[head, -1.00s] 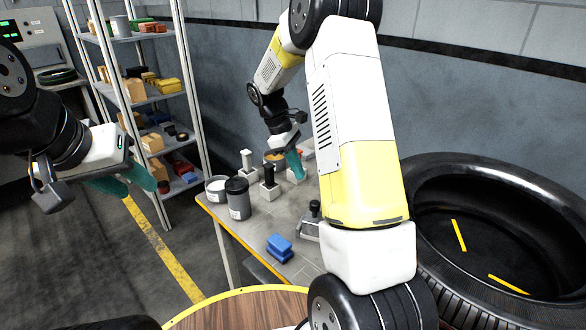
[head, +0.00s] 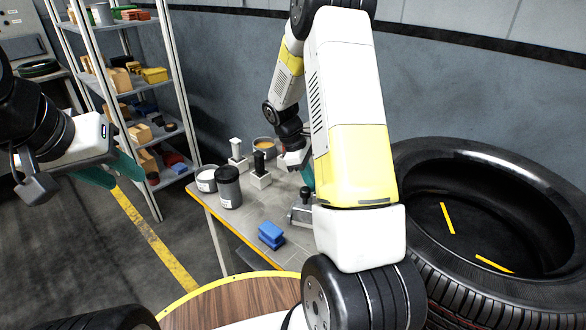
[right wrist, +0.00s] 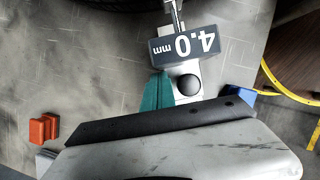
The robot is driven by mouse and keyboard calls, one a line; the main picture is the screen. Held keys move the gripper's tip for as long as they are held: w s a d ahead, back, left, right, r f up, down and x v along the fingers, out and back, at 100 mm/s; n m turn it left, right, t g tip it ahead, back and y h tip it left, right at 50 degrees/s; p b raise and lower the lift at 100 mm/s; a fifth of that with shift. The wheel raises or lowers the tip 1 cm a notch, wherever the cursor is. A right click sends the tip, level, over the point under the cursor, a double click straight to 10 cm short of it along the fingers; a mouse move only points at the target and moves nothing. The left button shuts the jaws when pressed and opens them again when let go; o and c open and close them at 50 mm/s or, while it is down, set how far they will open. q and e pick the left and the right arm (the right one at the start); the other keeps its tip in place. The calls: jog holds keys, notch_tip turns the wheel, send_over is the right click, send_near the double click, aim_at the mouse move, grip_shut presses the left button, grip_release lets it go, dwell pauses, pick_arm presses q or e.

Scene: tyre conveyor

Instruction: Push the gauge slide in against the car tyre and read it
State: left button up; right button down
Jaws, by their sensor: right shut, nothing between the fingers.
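The gauge (head: 302,212) is a grey device with a dark round knob on the table, partly hidden by my right arm. My left gripper (head: 117,174) is open and empty, away left.
On the grey table (head: 240,228) are a blue block (head: 271,236), a dark can (head: 229,188), a white pot (head: 206,179) and stamp-like tools. Red blocks (right wrist: 43,127) lie left in the wrist view. A shelf rack (head: 157,115) stands behind. A round wooden top (head: 240,305) is in front.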

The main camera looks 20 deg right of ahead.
jog(key=shift+d, duration=0.1)
jog(key=shift+s+d, duration=0.65)
jog(key=shift+d, duration=0.25)
jog(key=shift+s+d, duration=0.65)
jog(key=shift+d, duration=0.2)
jog(key=w+a+r, duration=0.4)
jog(key=a+r, duration=0.2)
jog(key=r, duration=0.3)
jog(key=shift+w+a+r, duration=0.15)
jog(key=shift+w+a, duration=0.2)
jog(key=shift+a, duration=0.05)
